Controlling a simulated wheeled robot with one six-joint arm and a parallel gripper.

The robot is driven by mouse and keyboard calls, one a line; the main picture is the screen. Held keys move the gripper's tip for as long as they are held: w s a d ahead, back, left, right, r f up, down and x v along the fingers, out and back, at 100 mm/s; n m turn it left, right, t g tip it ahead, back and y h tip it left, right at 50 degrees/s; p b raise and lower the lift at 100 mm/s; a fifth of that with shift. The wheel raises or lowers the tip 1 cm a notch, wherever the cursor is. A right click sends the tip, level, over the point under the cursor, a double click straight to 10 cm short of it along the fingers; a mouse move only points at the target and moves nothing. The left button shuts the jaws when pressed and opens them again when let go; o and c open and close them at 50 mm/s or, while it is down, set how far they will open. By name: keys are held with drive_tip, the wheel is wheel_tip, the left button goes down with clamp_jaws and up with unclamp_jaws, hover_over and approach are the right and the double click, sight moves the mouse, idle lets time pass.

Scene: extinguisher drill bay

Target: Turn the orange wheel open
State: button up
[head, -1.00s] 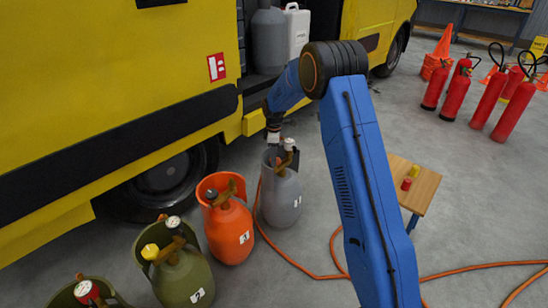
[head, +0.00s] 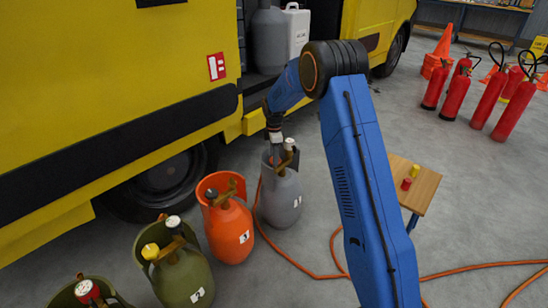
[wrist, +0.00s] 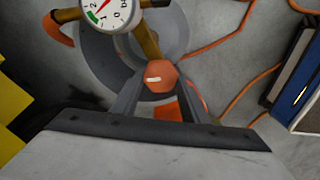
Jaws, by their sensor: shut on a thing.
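The orange wheel (wrist: 162,76) is a small knob with a pale mark on top, seen from above in the wrist view. It sits on the brass valve (wrist: 146,40) of the grey cylinder (head: 282,203), which has a collar around its top. My gripper (wrist: 160,92) is shut on the wheel, one finger on each side. A round gauge (wrist: 108,12) with a red needle and a green band is next to the valve. In the head view my gripper (head: 275,145) reaches down into the collar and the wheel is hidden.
An orange cylinder (head: 230,233) and green cylinders (head: 183,277) stand to the left. The yellow truck (head: 110,60) is close behind. A small wooden table (head: 425,188) and an orange hose (head: 300,268) are to the right. Red extinguishers (head: 455,98) stand farther off.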

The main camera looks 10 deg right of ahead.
drive_tip(key=o, duration=1.1)
wheel_tip(320, 180, up, 18)
drive_tip(key=shift+f, duration=0.25)
